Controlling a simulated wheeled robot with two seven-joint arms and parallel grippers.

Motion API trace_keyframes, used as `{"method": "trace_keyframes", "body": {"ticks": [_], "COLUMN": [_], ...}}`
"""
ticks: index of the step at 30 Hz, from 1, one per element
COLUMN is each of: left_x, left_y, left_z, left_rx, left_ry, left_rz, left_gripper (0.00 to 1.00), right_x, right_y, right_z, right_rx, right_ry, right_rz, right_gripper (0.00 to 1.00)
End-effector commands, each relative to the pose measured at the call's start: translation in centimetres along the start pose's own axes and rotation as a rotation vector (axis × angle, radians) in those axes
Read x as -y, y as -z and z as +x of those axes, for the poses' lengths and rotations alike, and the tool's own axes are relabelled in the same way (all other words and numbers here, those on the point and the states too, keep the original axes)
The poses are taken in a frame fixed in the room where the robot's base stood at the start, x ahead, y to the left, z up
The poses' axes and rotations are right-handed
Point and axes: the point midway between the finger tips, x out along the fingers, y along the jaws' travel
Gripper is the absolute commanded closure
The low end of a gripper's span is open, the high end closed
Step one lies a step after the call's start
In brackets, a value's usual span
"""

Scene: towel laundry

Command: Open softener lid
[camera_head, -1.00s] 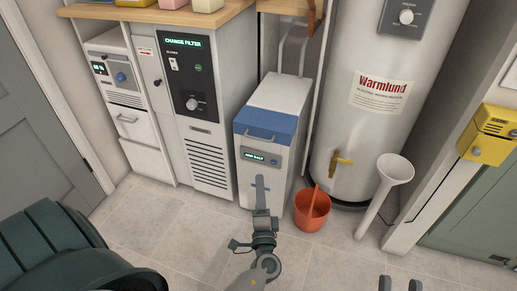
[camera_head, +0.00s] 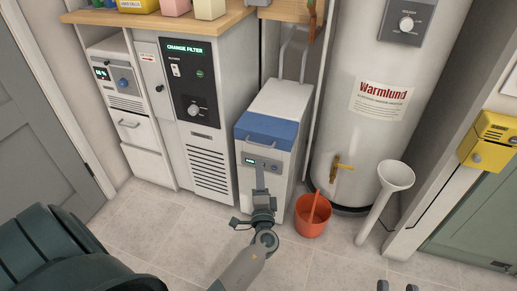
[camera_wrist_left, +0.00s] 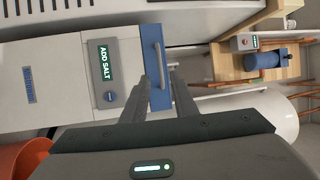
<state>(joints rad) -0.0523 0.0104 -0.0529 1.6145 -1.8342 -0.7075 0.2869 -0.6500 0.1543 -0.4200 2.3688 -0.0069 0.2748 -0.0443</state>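The softener (camera_head: 268,165) is a white box with a blue lid (camera_head: 268,130) and a grey handle along the lid's front edge. The lid is down. A display on its front reads "ADD SALT" in the left wrist view (camera_wrist_left: 103,75). My left gripper (camera_head: 260,168) is in front of the softener, below the lid handle. In the left wrist view its two fingers (camera_wrist_left: 161,85) are apart, with the handle (camera_wrist_left: 157,62) near their tips; contact cannot be told. My right gripper (camera_head: 397,287) shows only its separated fingertips at the bottom edge, with nothing visible between them.
A filter cabinet (camera_head: 210,150) stands left of the softener. An orange bucket (camera_head: 313,215), a white funnel (camera_head: 396,174) and a water heater (camera_head: 372,130) with a brass tap stand to the right. A dark green rounded object (camera_head: 60,255) fills the lower left. Tiled floor is clear in front.

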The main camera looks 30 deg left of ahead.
Motion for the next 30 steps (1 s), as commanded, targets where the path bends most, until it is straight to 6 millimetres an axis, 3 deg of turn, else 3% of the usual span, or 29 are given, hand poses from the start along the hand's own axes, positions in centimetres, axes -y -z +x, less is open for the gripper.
{"method": "trace_keyframes", "body": {"ticks": [9,15,30], "left_x": [0.1,0.0,0.0], "left_y": [0.0,0.0,0.0], "left_z": [5.8,8.3,9.3], "left_rx": [0.0,0.0,0.0], "left_ry": [0.002,0.001,0.0], "left_rz": [0.0,0.001,0.0], "left_gripper": [0.74,0.74,0.74], "right_x": [-0.4,-0.3,-0.3], "right_y": [-0.7,-0.8,-0.8], "right_z": [0.1,0.2,0.2], "right_rx": [0.04,0.043,0.043], "right_ry": [-0.006,-0.01,-0.009], "right_rz": [-0.002,0.002,0.003], "right_gripper": [0.69,0.69,0.69]}}
